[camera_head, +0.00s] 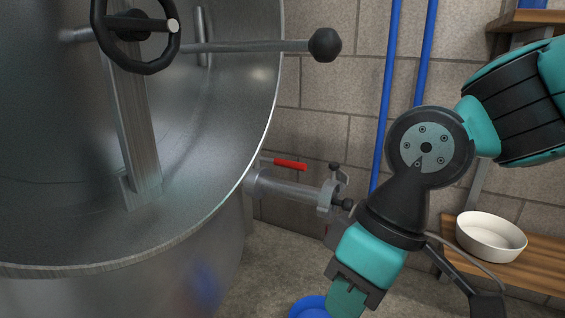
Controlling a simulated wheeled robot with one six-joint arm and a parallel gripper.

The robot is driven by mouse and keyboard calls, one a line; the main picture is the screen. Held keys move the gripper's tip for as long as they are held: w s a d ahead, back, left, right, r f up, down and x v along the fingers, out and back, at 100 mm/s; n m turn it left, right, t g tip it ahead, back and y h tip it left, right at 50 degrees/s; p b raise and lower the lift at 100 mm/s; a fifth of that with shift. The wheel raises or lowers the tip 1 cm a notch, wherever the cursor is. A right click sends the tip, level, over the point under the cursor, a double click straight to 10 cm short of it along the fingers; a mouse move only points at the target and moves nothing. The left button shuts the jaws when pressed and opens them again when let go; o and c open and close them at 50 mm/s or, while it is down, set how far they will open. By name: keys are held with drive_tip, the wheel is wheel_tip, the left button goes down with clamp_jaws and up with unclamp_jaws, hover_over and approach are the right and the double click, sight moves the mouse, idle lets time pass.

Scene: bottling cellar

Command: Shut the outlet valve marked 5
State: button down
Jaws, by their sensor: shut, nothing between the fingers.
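An outlet valve with a red lever handle (290,164) sits low on the right side of the steel tank (215,245). The red lever lies roughly along the steel outlet pipe (290,190), just above it. A clamp flange with small dark knobs (335,190) is at the pipe's outer end. No number can be read on the valve. My arm reaches down from the upper right, and its lower part passes just right of and below the flange in the picture. My gripper's fingers are not in the frame, and nothing of mine visibly touches the red lever.
A black handwheel (135,30) and a bar with a black ball knob (325,45) project above the valve. Blue vertical pipes (388,90) run along the block wall. A white bowl (490,236) stands on a wooden shelf (535,262) at right. A blue round object (306,306) is on the floor.

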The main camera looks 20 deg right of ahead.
wheel_tip(320, 180, up, 14)
drive_tip(key=p, duration=1.2)
drive_tip(key=shift+f+p, duration=0.15)
drive_tip(key=shift+p, duration=0.25)
drive_tip(key=shift+d, duration=0.1)
